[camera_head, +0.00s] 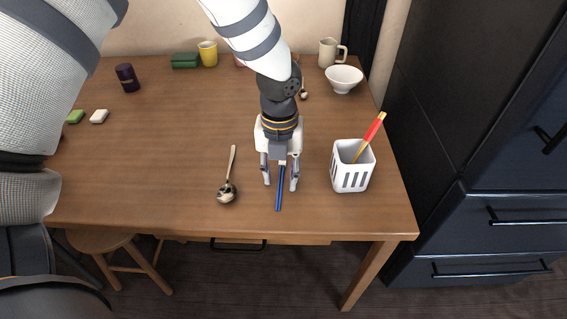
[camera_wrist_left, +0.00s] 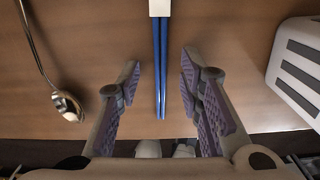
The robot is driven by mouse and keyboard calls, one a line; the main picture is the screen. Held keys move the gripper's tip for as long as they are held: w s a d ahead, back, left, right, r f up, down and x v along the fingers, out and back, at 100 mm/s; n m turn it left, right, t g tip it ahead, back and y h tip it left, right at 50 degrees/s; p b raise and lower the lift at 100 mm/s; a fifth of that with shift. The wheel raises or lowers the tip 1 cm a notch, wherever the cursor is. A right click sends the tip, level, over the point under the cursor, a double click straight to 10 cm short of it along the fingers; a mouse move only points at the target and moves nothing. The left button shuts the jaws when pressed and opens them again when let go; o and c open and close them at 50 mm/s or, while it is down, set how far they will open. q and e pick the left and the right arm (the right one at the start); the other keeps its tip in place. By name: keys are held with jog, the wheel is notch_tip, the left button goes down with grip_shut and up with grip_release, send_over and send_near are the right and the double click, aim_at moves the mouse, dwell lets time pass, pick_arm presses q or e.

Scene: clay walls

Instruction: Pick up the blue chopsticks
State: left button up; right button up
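The blue chopsticks (camera_head: 279,190) lie on the wooden table, pointing toward its front edge. In the left wrist view the chopsticks (camera_wrist_left: 160,65) run between the fingers, with a white piece at their upper end. My left gripper (camera_head: 281,186) is above them with its fingers spread, one on each side. In the left wrist view its fingers (camera_wrist_left: 160,80) are open, with clear gaps to the chopsticks. Part of the chopsticks is hidden under the gripper in the head view. My right gripper is not in view.
A white slotted holder (camera_head: 350,178) with red and yellow chopsticks (camera_head: 371,134) stands close to the right. A ladle-like spoon (camera_head: 227,191) lies to the left. A white bowl (camera_head: 343,79), a mug (camera_head: 328,53) and a yellow cup (camera_head: 208,54) stand at the back.

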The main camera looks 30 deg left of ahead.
pick_arm(q)
jog(key=shift+f, duration=0.15)
dwell(0.3)
grip_shut()
